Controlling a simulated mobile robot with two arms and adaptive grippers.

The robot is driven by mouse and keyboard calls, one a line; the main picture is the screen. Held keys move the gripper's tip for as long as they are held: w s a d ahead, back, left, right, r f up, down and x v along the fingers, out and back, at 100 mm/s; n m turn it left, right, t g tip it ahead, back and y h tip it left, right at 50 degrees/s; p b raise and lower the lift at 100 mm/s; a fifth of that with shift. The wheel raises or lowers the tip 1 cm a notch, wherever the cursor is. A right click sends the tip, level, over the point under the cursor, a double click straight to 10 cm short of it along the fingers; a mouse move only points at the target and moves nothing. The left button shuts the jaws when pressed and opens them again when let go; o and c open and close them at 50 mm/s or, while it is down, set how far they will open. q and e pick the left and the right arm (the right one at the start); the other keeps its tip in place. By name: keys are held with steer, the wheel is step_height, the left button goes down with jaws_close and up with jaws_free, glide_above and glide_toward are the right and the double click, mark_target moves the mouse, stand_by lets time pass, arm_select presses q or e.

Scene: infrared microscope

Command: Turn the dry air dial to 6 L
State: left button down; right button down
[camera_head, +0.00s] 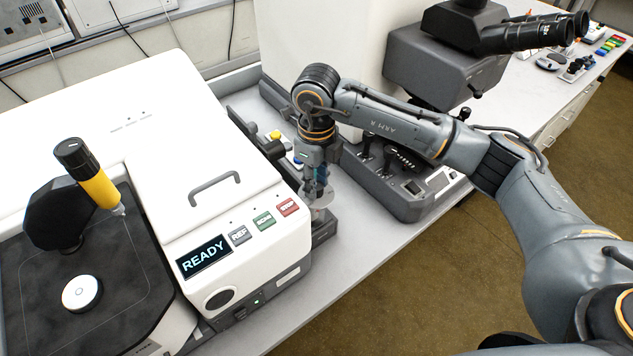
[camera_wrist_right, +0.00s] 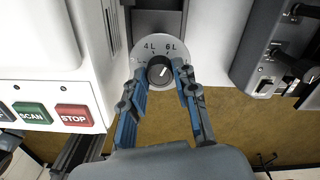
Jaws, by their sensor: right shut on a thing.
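The dry air dial is a dark round knob (camera_wrist_right: 159,71) on a pale round scale plate (camera_wrist_right: 152,47). The marks 4 L and 6 L show at its far side; a further mark at the left is partly hidden or unclear. A short white pointer line on the knob leans up and right, roughly toward 6 L. My right gripper (camera_wrist_right: 160,76) is shut on the knob, with one blue-grey finger at each side. In the head view my right gripper (camera_head: 318,190) points down over the pale plate (camera_head: 322,213) and hides the knob. My left gripper is out of view.
The white spectrometer (camera_head: 215,180) with a READY screen (camera_head: 204,256) and REF, SCAN and STOP buttons stands close at the left. The grey control base (camera_head: 400,190) of the microscope lies close at the right. The bench's front edge is just below.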

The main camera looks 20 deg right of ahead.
stand_by(0.4)
steer(key=c, duration=1)
jaws_free()
steer(key=shift+r, duration=0.25)
step_height(320, 180, up, 12)
steer(key=shift+f, duration=0.2)
steer(key=shift+f, duration=0.1)
